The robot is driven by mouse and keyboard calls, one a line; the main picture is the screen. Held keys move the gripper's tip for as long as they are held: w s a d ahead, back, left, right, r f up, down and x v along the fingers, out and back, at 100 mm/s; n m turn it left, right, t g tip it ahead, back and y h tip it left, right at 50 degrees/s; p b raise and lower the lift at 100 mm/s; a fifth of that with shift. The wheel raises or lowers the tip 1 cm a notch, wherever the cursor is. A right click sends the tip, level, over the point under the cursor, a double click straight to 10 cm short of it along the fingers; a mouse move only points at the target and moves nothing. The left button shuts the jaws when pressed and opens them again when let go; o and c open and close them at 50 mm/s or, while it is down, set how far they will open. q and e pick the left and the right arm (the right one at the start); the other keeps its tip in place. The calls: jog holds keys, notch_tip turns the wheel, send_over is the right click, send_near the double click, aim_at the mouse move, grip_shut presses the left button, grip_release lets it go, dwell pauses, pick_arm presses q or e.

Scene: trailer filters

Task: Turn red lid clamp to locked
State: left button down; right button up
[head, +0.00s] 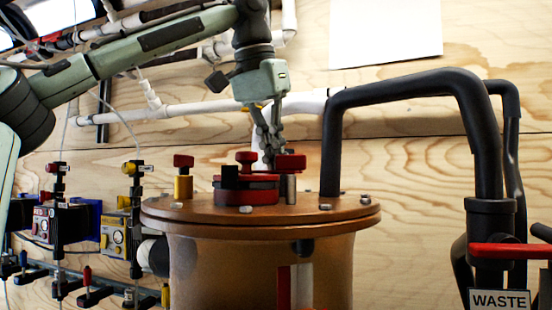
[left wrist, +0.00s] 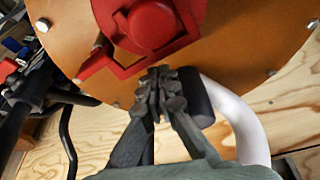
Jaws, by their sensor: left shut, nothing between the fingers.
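The red lid clamp (head: 246,197) sits on top of the copper-brown lid (head: 335,214) of a drum. It has a round red body, a raised red knob (head: 246,157) and dark parts on its upper side. In the left wrist view the clamp (left wrist: 152,24) shows as a round red part with an angular red bracket (left wrist: 95,62) beside it. My left gripper (head: 268,162) points down just above and behind the clamp. Its fingers (left wrist: 158,78) are shut and empty, close to the bracket; I cannot tell whether they touch it. My right gripper is out of view.
A red knob on a brass post (head: 183,185) stands left on the lid. A thick black pipe (head: 400,88) rises from the lid's right side. A white pipe (left wrist: 240,125) runs behind. Valves and gauges (head: 118,240) stand at left, a WASTE sign (head: 500,300) at right.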

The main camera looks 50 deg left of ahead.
pick_arm(q)
jog(key=shift+w+d, duration=0.3)
jog(key=shift+w, duration=0.1)
jog(key=v, duration=1.2)
jog(key=shift+s, duration=0.1)
